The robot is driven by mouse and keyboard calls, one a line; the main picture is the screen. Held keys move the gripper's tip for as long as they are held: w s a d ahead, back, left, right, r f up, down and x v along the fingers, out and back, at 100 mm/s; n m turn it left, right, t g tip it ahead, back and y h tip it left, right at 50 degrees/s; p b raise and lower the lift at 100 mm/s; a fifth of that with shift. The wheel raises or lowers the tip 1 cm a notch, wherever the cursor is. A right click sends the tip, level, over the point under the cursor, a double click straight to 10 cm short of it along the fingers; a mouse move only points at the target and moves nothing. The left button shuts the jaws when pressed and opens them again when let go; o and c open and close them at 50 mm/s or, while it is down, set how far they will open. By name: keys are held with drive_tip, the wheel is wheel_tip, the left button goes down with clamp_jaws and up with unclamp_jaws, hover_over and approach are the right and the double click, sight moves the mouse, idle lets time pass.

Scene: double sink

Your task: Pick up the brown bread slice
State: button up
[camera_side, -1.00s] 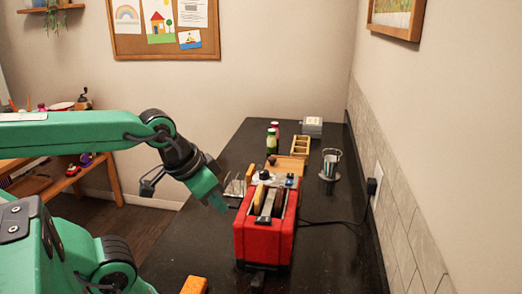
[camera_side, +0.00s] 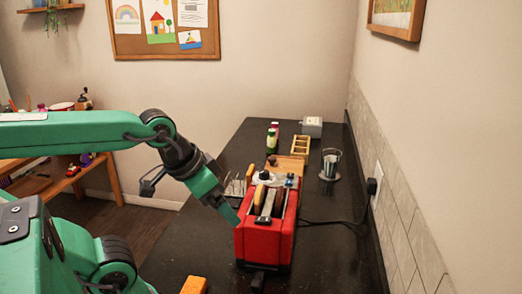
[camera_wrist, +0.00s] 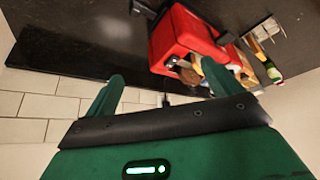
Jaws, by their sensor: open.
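A red toaster (camera_side: 264,243) stands on the dark counter, with slices upright in its top slots. The brown bread slice (camera_side: 278,203) appears as a dark slice in the right slot, beside a paler tan slice (camera_side: 259,195). In the wrist view the toaster (camera_wrist: 180,35) is upper centre, with a round brown edge (camera_wrist: 187,72) showing partly behind the right finger. My gripper (camera_side: 232,215) is open and empty, just left of the toaster, its tip near the toaster's upper left edge. In the wrist view both green fingers of my gripper (camera_wrist: 160,75) stand apart.
A wooden board (camera_side: 290,165), a wooden box (camera_side: 300,146), bottles (camera_side: 271,138) and a glass with a dark holder (camera_side: 331,163) stand behind the toaster. A black cord runs right to the wall socket. An orange block (camera_side: 194,285) lies at the front.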

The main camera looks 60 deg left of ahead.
drive_tip(key=shift+w+r, duration=0.1)
drive_tip(key=n+g, duration=0.5)
drive_tip(key=n, duration=2)
hover_over(279, 191)
drive_tip(key=s, duration=0.1)
drive_tip(key=f, duration=0.3)
drive_tip(key=shift+s+d, duration=0.2)
drive_tip(key=shift+d, duration=0.1)
drive_tip(key=shift+w+a+f+n+g, duration=0.3)
drive_tip(key=shift+w+f+n, duration=0.25)
drive_tip(key=shift+n, duration=0.45)
drive_tip(key=shift+w+f, duration=0.1)
drive_tip(key=shift+f, duration=3.75)
drive_tip(key=c, duration=0.5)
